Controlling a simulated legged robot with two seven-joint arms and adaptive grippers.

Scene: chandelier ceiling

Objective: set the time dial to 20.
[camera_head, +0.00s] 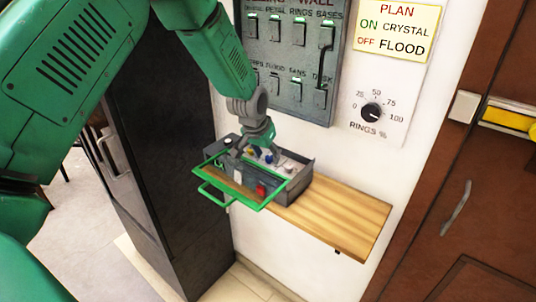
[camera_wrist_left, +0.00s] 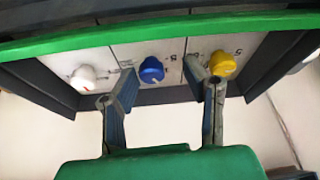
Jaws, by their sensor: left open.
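A grey control box (camera_head: 294,190) with a green frame (camera_head: 232,201) around its front stands on a wooden wall shelf. In the left wrist view its panel carries a white knob (camera_wrist_left: 86,77), a blue knob (camera_wrist_left: 151,70) and a yellow knob (camera_wrist_left: 222,65). The panel markings are too small to read, so I cannot tell which knob is the time dial. My left gripper (camera_head: 258,150) is over the box from above, partly hiding the panel. In the wrist view its open fingers (camera_wrist_left: 164,80) are spread, with the blue knob between them and the yellow one by the right finger.
The wooden shelf (camera_head: 335,217) is bare to the right of the box. A red button (camera_head: 261,189) is on the box front. Above are a grey switch panel (camera_head: 285,60) and a wall dial (camera_head: 371,112) marked RINGS %. A dark cabinet (camera_head: 165,160) stands left, a brown door (camera_head: 480,200) right.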

